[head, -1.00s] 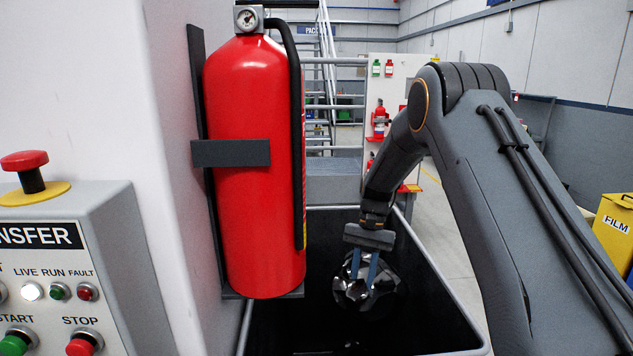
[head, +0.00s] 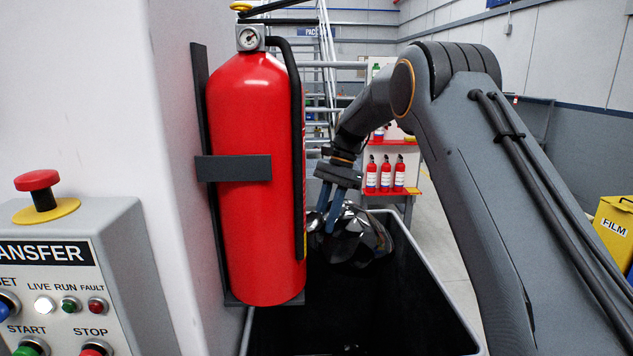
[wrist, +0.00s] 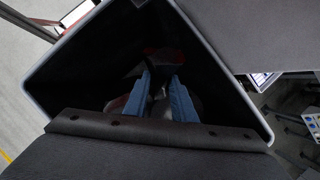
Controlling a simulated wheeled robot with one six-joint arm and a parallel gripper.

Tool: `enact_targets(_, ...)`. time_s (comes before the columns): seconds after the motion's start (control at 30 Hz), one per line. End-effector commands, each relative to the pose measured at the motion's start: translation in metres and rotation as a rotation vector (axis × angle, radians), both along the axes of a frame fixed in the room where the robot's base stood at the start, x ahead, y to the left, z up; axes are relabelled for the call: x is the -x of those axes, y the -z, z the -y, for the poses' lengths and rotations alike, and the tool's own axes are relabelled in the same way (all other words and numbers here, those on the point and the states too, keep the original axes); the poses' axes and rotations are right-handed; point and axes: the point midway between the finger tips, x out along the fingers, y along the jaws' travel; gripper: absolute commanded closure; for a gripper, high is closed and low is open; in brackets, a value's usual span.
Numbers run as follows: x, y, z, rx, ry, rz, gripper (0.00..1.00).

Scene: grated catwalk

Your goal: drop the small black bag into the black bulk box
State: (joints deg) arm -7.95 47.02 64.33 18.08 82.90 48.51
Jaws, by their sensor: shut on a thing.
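The small black bag (head: 352,238) is glossy and crumpled and hangs from my gripper (head: 325,212) in the head view. My gripper's blue-grey fingers are shut on its top. The black bulk box (head: 458,318) stands below, open at the top, with a grey rim and a dark inside. The bag is over the far part of the opening, about at the height of the far rim. In the wrist view my gripper (wrist: 160,98) points down into the box (wrist: 215,60). The bag is dark there and mostly hidden by the fingers.
A red fire extinguisher (head: 255,180) on a white wall stands close left of the box and my gripper. A control panel (head: 70,290) is at the lower left. A shelf with small extinguishers (head: 386,172) stands behind. A yellow film bin (head: 614,228) is at the right.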

Motion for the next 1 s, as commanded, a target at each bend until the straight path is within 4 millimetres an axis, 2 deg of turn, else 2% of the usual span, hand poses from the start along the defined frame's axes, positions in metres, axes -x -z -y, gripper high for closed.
enact_targets(0.5,0.000,0.047,0.000,0.000,-0.001,0.003,1.00)
enact_targets(0.87,0.000,0.050,0.000,-0.001,-0.001,0.004,1.00)
enact_targets(0.9,0.000,0.050,0.000,0.000,-0.001,0.003,0.70)
enact_targets(1.0,0.000,0.051,0.000,0.000,-0.001,0.003,0.55)
